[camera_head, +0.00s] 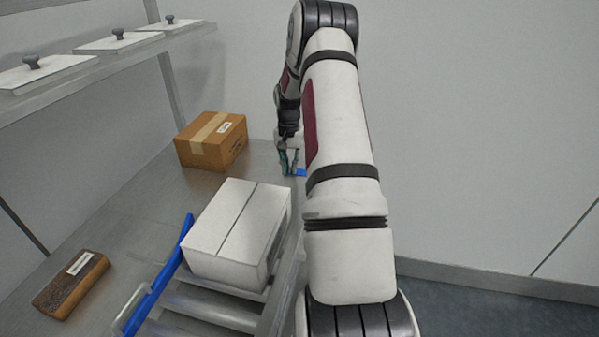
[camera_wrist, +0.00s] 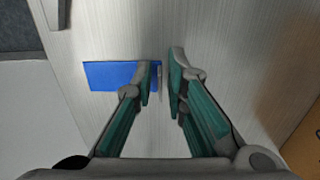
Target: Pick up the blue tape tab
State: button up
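The blue tape tab (camera_wrist: 108,75) is a flat blue rectangle on the light, brushed surface in the wrist view. Its right end passes behind the left finger and shows in the gap between the fingers. My gripper (camera_wrist: 161,75) has teal and grey fingers, partly open with a narrow gap. Whether either finger touches the tab cannot be told. In the head view a small piece of the blue tab (camera_head: 301,172) shows just right of my gripper (camera_head: 288,172), partly hidden by my arm.
A brown cardboard box (camera_head: 208,146) stands left of my gripper on the metal table (camera_head: 140,215). A white box (camera_head: 235,232) stands nearer, by rollers and a blue rail (camera_head: 160,277). A brown block (camera_head: 70,284) lies front left. A shelf (camera_head: 100,65) with lidded plates hangs upper left.

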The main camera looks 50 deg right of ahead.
grip_shut()
jog(key=shift+r, duration=0.15)
